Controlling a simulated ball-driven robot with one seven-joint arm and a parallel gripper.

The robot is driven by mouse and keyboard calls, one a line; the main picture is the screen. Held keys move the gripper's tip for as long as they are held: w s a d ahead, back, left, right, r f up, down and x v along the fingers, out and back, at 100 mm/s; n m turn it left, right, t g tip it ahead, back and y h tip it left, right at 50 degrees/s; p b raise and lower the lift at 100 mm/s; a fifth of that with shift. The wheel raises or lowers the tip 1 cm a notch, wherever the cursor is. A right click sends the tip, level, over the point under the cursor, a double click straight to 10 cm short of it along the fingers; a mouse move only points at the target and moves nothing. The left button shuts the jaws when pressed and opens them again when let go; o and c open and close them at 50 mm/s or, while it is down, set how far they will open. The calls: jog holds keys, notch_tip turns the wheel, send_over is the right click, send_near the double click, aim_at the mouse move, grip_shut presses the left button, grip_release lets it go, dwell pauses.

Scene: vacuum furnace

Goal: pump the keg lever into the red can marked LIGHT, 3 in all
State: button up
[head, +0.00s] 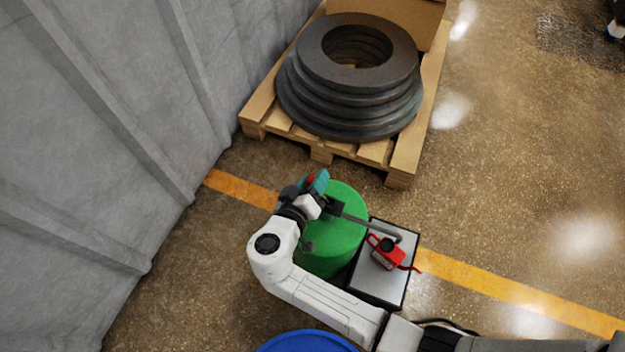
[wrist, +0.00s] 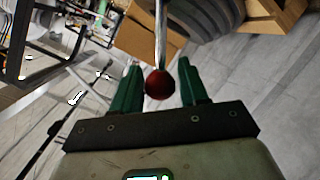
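A green keg (head: 338,258) stands on the floor with a dark pump and a spout (head: 372,225) reaching right. The pump lever's red ball knob (wrist: 160,85) ends a metal rod (wrist: 161,35) in the wrist view. My gripper (head: 314,182) is over the keg's top left. Its two green fingers (wrist: 160,84) stand apart on either side of the knob, with a narrow gap showing, wider on the right. A red can (head: 383,257) with a dark round opening stands on a grey-topped box (head: 378,284), under the spout's end. Its marking is too small to read.
A wooden pallet (head: 400,165) with stacked dark rings (head: 350,80) lies behind the keg. A grey ribbed wall (head: 110,130) is on the left. A blue drum (head: 305,342) is at the bottom edge. Open floor (head: 530,190) extends right, crossed by a yellow line.

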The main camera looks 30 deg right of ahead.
grip_shut()
